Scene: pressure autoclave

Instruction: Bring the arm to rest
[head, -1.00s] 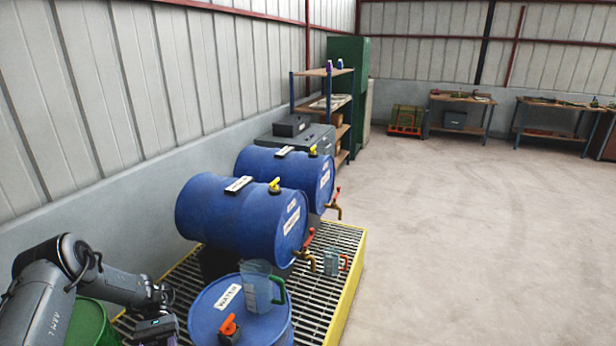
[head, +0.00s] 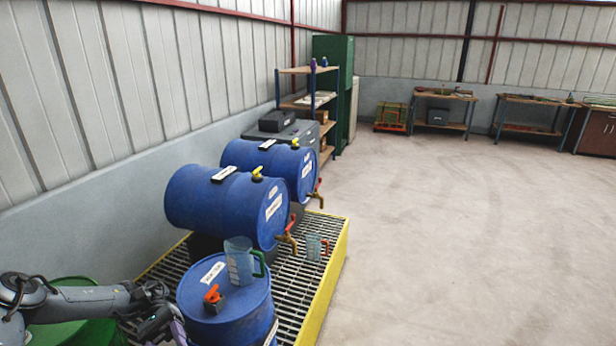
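My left arm comes in low from the left edge. Its gripper (head: 164,326) is at the bottom left, beside the left side of the upright blue drum (head: 238,312) and apart from the jugs. The fingers are dark, small and partly cut by the frame, so I cannot tell whether they are open. My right gripper is not in view. A clear jug with a green handle (head: 239,262) stands on the upright drum, near an orange cap (head: 212,294).
Two blue drums (head: 215,208) (head: 275,165) lie on their sides with taps over a yellow-edged grating (head: 325,285). A smaller jug with a red handle (head: 314,248) stands on the grating. A green drum (head: 75,325) is under my arm. The floor at right is clear.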

